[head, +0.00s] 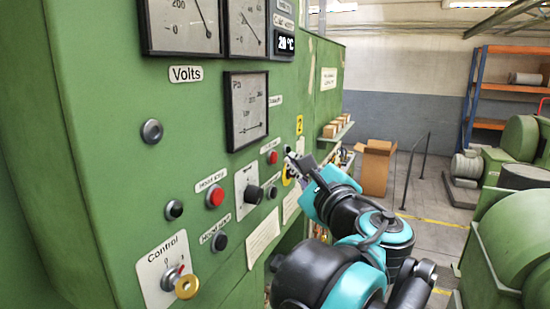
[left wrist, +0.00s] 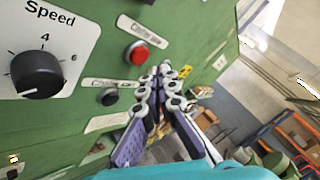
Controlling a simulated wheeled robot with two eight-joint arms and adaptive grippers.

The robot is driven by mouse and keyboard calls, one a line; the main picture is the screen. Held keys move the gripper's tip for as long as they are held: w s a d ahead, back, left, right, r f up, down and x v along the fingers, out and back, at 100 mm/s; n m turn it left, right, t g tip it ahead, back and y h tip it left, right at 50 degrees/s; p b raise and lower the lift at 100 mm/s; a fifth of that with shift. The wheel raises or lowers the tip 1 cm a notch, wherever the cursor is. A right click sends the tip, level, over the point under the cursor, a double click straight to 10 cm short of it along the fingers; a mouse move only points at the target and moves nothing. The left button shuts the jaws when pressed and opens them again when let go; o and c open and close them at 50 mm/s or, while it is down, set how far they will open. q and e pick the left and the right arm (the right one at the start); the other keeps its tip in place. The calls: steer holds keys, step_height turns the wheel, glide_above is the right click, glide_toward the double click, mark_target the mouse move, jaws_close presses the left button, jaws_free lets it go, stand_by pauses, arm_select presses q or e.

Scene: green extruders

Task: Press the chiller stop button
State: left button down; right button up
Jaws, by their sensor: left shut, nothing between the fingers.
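A red button (head: 272,157) in a dark ring sits on the green panel (head: 100,130), right of the speed dial. In the left wrist view the same red button (left wrist: 137,53) has a label above it that seems to begin "Chiller". A black button (head: 272,191) is below it, and it also shows in the left wrist view (left wrist: 108,96). My left gripper (head: 291,154) is shut and empty, just right of the red button. In the left wrist view its fingertips (left wrist: 163,72) appear right of the button, apart from it. My right gripper is not in view.
Another red button (head: 215,195) and a black one (head: 219,242) sit further left. The speed dial (left wrist: 38,74) is close by. A control switch (head: 170,275) is lower left and gauges (head: 247,110) are above. Shelves, a cardboard box (head: 375,170) and green machines stand behind.

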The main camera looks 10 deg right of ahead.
arm_select(q)
steer(key=s+d, duration=0.2)
steer(key=d, duration=0.1)
steer(key=shift+s+d, duration=0.15)
steer(key=shift+d, duration=0.05)
